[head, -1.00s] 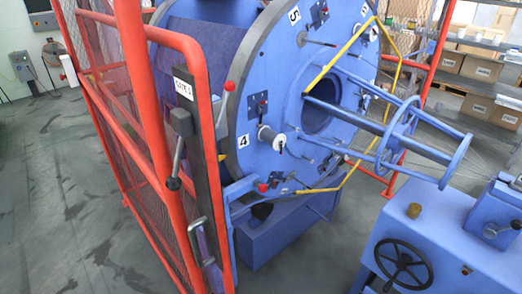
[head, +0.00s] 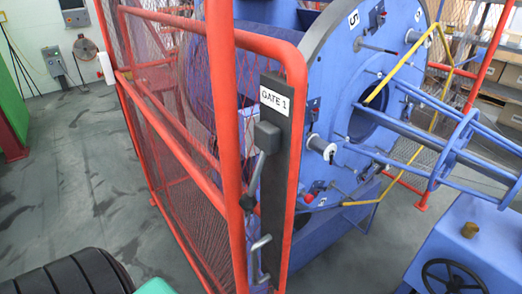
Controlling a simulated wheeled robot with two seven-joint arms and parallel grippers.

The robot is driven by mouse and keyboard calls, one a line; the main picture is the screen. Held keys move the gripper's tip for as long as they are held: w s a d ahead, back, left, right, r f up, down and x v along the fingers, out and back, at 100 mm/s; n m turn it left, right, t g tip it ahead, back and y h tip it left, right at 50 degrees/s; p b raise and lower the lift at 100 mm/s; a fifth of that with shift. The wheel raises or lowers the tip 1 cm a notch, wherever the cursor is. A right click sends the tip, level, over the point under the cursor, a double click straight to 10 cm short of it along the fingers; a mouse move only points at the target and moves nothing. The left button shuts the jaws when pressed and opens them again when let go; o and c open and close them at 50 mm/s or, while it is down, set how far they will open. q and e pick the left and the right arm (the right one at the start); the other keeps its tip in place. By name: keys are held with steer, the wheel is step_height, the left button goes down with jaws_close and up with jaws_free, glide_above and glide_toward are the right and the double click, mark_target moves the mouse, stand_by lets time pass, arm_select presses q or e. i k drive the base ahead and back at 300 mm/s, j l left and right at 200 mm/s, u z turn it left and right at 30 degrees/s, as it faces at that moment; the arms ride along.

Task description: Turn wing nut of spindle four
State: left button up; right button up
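The large blue strander disc (head: 345,75) stands behind the red gate, with a clear "5" marked near its top. A white spool (head: 320,144) is mounted on its lower left face. A small dark piece (head: 332,154) is at the spool's front end; it is too small to tell whether it is the wing nut. I cannot read a "4" beside this spool, and the gate frame covers part of that area. Neither of my grippers is in view.
The red mesh gate (head: 234,150), labelled "GATE 1" (head: 275,101), stands in front of the disc with a metal handle (head: 262,243). A blue machine block with a black handwheel (head: 453,279) is at the lower right. The grey floor (head: 60,170) at left is open.

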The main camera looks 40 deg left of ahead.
mark_target(312, 113)
steer(key=k+j, duration=0.1)
steer(key=j, duration=0.6)
steer(key=k+j, duration=0.1)
steer(key=j, duration=0.6)
steer(key=k+j, duration=0.1)
steer(key=j, duration=1.25)
steer(key=k, duration=0.1)
